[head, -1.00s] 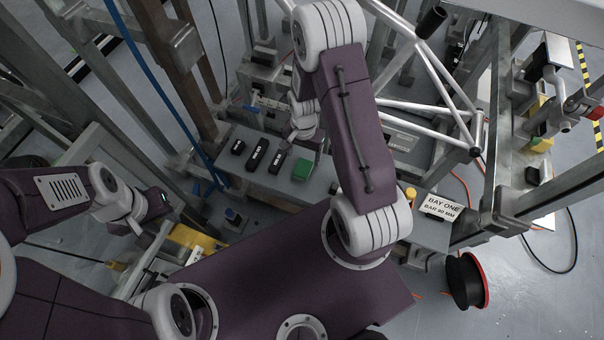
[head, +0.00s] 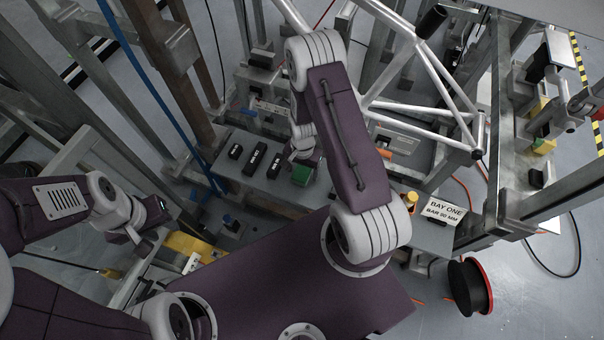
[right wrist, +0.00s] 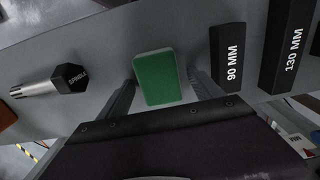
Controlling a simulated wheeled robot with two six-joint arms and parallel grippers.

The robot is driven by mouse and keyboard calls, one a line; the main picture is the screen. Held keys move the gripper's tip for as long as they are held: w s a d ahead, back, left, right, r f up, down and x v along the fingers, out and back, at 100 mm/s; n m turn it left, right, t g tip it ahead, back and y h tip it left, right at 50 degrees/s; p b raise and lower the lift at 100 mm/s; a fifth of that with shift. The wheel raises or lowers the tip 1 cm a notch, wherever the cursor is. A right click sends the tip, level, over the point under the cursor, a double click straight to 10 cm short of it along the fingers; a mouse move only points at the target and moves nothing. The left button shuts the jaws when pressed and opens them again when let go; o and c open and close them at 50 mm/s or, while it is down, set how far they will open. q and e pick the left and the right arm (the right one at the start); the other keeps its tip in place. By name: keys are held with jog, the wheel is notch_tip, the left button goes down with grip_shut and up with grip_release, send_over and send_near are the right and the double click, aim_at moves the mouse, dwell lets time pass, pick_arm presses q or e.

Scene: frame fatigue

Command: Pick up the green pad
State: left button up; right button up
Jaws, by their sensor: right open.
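The green pad (head: 302,174) lies on the grey bench plate, just below my right wrist in the head view. In the right wrist view the green pad (right wrist: 157,77) is whole and in the middle. My right gripper (right wrist: 162,93) is open, with one finger to either side of the pad. Gaps show between pad and fingers, and I cannot tell how high the fingertips are above the plate. In the head view its fingers are mostly hidden by the wrist. My left gripper (head: 156,214) is at the left, away from the pad; its jaws are not clear.
Black blocks lie beside the pad, marked 90 MM (right wrist: 228,58) and 130 MM (right wrist: 288,50) in the right wrist view. A black-headed spindle (right wrist: 70,78) lies on the other side. A white tube frame (head: 430,80) stands behind my right arm. A cable reel (head: 470,287) is at lower right.

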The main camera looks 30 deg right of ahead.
jog(key=c, duration=1.4)
jog(key=shift+r, duration=0.1)
